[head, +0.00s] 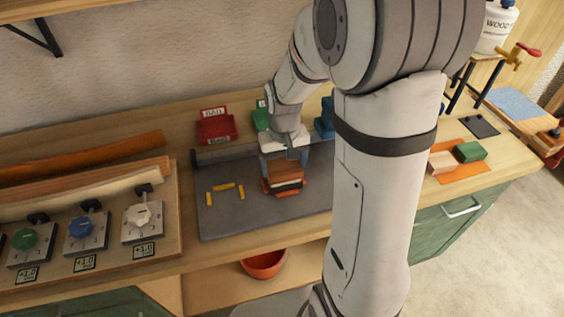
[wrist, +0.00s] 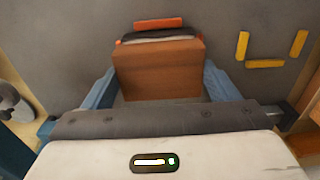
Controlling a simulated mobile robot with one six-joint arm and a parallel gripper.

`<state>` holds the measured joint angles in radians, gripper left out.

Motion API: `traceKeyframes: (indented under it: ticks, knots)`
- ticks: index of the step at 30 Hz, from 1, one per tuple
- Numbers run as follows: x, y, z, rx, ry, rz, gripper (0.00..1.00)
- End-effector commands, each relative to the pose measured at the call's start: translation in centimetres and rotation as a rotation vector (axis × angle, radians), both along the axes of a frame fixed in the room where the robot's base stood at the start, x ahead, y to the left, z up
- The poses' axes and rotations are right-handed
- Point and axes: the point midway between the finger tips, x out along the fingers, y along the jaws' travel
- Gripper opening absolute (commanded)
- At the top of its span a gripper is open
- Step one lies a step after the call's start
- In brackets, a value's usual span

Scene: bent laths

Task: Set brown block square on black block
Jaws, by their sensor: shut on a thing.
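My gripper (head: 284,174) is shut on the brown block (head: 280,170), over the dark grey mat. In the wrist view the brown block (wrist: 158,75) sits between the two blue fingers of my gripper (wrist: 160,84). A dark band, seemingly the black block (wrist: 160,35), shows just past its far edge, with a pale strip and orange parts beside it. In the head view the black block (head: 289,184) shows as a thin band just below the brown block. Most of it is hidden, so I cannot tell whether the two touch or line up.
Yellow corner marks (head: 225,187) lie on the dark mat (head: 225,220) at left. A red bin (head: 215,127) and a green bin (head: 261,117) stand behind. Boards with knobs (head: 85,227) fill the left. Green (head: 469,151) and tan (head: 441,162) blocks lie right.

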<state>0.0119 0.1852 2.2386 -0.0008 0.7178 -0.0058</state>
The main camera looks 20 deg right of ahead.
Motion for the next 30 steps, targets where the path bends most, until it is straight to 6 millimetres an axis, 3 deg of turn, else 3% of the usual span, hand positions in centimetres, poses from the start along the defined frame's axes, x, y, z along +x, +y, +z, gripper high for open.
traceKeyframes:
  ticks: [22, 23, 30]
  knots:
    - [0.0, 0.1, -1.3, 0.0, 0.0, 0.002, 0.58]
    - [0.0, 0.1, -1.2, 0.0, 0.0, 0.002, 0.84]
    - [0.0, 0.1, -1.1, 0.0, 0.0, 0.002, 1.0]
